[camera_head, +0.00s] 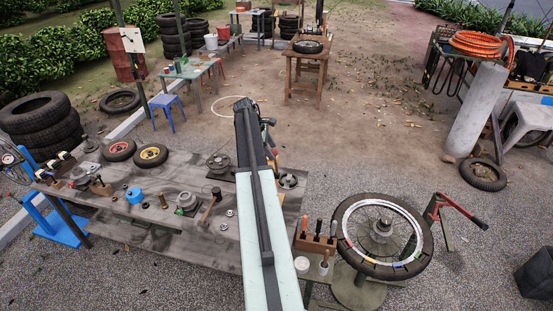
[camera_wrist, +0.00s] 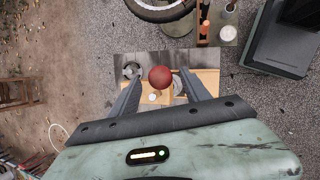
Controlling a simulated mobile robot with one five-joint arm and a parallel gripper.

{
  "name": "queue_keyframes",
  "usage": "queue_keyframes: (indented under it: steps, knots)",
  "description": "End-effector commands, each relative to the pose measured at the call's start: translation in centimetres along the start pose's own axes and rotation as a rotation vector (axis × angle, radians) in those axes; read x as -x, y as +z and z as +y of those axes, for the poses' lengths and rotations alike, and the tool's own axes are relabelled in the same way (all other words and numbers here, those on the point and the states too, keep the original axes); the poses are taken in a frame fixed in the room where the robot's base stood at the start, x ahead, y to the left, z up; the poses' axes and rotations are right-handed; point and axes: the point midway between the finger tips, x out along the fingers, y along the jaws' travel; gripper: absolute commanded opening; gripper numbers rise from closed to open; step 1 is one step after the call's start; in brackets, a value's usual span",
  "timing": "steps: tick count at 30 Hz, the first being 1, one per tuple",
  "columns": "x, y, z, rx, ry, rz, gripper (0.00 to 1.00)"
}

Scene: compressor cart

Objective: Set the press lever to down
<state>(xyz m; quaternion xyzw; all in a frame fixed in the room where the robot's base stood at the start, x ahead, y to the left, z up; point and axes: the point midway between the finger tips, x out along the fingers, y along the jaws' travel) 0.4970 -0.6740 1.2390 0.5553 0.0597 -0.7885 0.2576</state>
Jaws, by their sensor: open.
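My gripper (camera_wrist: 160,78) is open, with its two dark fingers spread apart in the wrist view. A round dark red knob (camera_wrist: 160,77) shows between the fingertips, seen from above. It looks like the end of the press lever, but its shaft is hidden beneath it. I cannot tell the lever's angle, or whether the fingers touch the knob. Light wooden parts (camera_wrist: 207,78) lie below it on the grey bench. In the head view my arm hides the press, and the gripper (camera_head: 268,136) shows only partly at the arm's far end.
Open ground lies beyond the bench.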

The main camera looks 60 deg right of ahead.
Motion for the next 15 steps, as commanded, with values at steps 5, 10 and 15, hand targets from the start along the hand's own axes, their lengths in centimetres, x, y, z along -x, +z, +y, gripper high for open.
queue_keyframes:
  steps: [5,10,15]
  knots:
    - [-4.1,-0.4,-0.1,-0.001,0.000,0.000,0.55]
    - [-5.9,-0.3,-0.1,0.000,0.000,0.001,0.55]
    - [-5.7,-0.1,0.0,0.001,0.000,0.001,0.55]
